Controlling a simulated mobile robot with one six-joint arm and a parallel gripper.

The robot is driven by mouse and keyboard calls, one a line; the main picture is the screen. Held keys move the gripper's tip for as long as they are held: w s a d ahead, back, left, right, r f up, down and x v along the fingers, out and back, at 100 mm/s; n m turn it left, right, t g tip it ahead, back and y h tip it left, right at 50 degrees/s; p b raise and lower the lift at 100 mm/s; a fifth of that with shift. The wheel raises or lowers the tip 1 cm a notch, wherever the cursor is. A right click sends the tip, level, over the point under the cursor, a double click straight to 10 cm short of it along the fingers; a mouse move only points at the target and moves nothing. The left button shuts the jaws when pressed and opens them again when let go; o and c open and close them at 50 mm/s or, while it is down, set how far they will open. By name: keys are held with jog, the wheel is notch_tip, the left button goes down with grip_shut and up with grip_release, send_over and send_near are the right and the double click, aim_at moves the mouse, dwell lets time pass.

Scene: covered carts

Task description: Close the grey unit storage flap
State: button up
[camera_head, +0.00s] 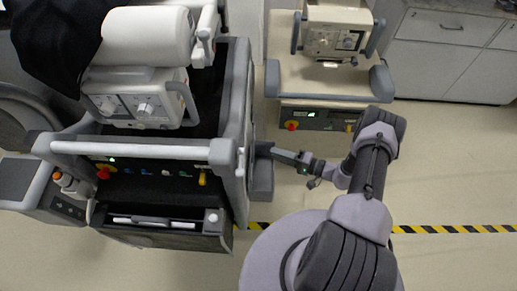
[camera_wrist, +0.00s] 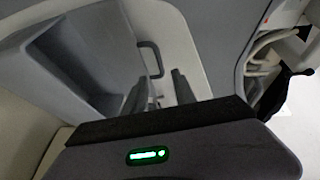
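The grey unit (camera_head: 150,160) is a large cart on the left in the head view. Its grey storage flap (camera_head: 262,180) sticks out from the cart's right side. In the wrist view the flap (camera_wrist: 80,60) is a tilted grey bin-like shape on the left, standing out from a pale panel. A dark loop handle (camera_wrist: 151,58) shows beside it. My gripper (camera_head: 275,151) reaches in from the right above the flap. Whether a finger touches the flap I cannot tell.
A beige cart (camera_head: 330,85) stands at the back, close beyond my arm. Grey drawers (camera_head: 445,55) are at the upper right. Yellow-black floor tape (camera_head: 450,229) runs across the floor. The floor at right is clear. White cables (camera_wrist: 262,50) hang at the wrist view's right.

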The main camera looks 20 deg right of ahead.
aim_at(253, 155)
jog(key=b+x, duration=0.1)
jog(key=x, duration=0.7)
jog(key=shift+w+a, duration=0.15)
jog(key=shift+a, duration=0.05)
grip_shut()
dwell(0.9)
